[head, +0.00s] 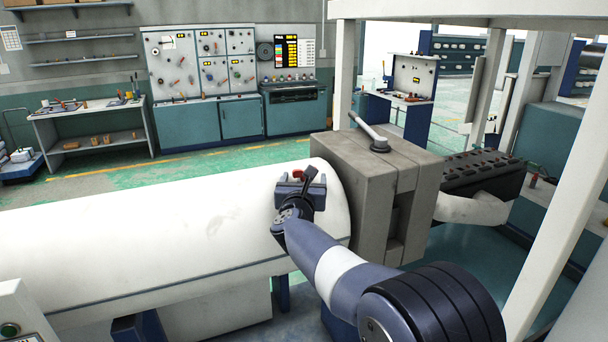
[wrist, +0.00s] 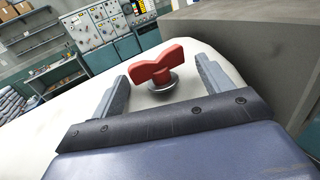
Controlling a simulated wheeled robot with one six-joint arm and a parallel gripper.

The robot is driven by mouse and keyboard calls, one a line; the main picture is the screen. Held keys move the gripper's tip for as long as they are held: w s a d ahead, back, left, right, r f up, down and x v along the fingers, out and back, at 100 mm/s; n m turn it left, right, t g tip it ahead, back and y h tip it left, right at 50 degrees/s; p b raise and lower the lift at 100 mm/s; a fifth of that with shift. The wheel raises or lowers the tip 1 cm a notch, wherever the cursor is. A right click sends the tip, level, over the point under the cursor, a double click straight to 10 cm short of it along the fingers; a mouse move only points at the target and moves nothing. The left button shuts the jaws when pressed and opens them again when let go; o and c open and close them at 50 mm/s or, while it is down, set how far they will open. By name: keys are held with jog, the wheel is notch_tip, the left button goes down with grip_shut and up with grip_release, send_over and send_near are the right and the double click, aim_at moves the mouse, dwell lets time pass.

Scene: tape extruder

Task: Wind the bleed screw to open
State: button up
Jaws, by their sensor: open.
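The bleed screw (wrist: 158,70) has a red wing-shaped head on a round metal base, set on top of the white barrel (wrist: 75,116). In the head view a small part of the red bleed screw (head: 297,174) shows behind my gripper (head: 303,182). In the wrist view my gripper (wrist: 160,85) is open, with one finger at the left and one at the right of the red head. The head sits between and slightly beyond the fingertips, and neither finger appears to touch it. The wings run roughly across the gap between the fingers.
A grey block (head: 370,190) with a lever handle (head: 368,132) on top stands right of the barrel (head: 150,225). A white frame post (head: 555,170) rises at the right. Workbenches and tool panels stand far back. The space above the barrel's left part is clear.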

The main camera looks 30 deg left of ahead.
jog(key=shift+w, duration=0.15)
jog(key=shift+c, duration=0.4)
jog(key=c, duration=0.8)
jog(key=shift+c, duration=0.2)
